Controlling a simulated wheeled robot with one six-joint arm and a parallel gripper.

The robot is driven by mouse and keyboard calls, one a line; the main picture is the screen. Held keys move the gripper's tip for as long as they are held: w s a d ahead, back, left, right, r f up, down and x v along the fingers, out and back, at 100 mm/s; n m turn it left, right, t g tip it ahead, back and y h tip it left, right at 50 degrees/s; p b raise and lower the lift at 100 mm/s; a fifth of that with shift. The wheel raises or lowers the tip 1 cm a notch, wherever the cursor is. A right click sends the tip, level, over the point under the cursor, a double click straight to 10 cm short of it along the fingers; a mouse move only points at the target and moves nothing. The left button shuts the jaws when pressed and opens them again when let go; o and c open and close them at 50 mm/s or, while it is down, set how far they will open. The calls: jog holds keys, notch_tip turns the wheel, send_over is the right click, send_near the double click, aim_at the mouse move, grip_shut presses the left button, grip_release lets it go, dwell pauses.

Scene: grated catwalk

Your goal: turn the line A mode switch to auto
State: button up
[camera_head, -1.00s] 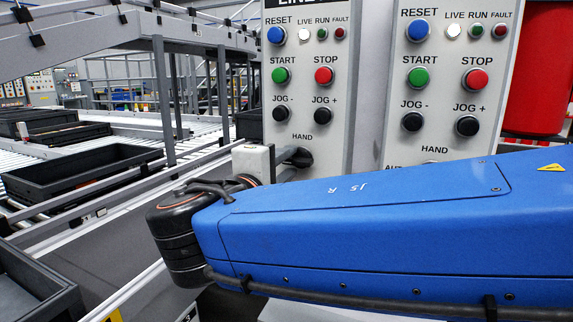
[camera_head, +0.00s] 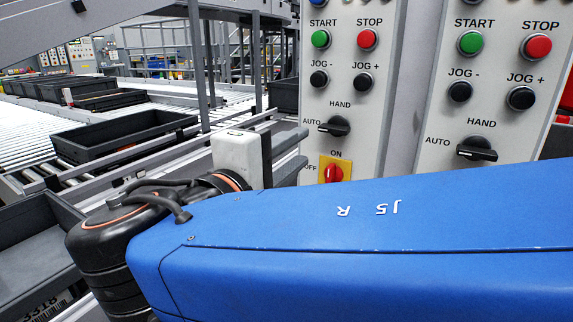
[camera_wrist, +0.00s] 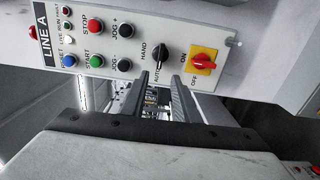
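The LINE A panel (camera_wrist: 110,45) shows sideways in the wrist view, its name at the left end. Its black mode switch (camera_wrist: 162,57) sits between the HAND and AUTO marks, its handle lying along the line toward AUTO.
A red ON/OFF knob (camera_head: 334,173) on a yellow plate sits just below the switch. A second, similar panel (camera_head: 440,70) stands to the right with its own mode switch (camera_head: 478,150). Black totes (camera_head: 125,136) and roller conveyors lie to the left.

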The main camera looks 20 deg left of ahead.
jog(key=shift+s+a, duration=0.2)
jog(key=shift+s, duration=2.75)
